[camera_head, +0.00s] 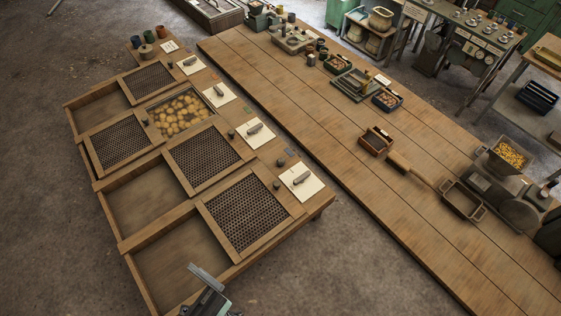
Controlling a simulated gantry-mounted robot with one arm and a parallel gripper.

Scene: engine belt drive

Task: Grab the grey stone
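Several small grey elongated pieces that look like stones lie on white cards along the right side of the wooden tray table. The nearest grey stone (300,178) is on the card at the near right. Others are the second grey stone (255,129), the third (218,91) and the far one (188,62). I cannot tell which one is meant. My gripper (197,275) shows only partly at the bottom edge, over the near end of the tray table and well left of and below the nearest stone. Its finger opening is not clear.
The tray table (150,198) has shallow bays, dark mesh screens (250,213) and one bay of yellowish lumps (180,112). Small dark knobs sit near the cards.

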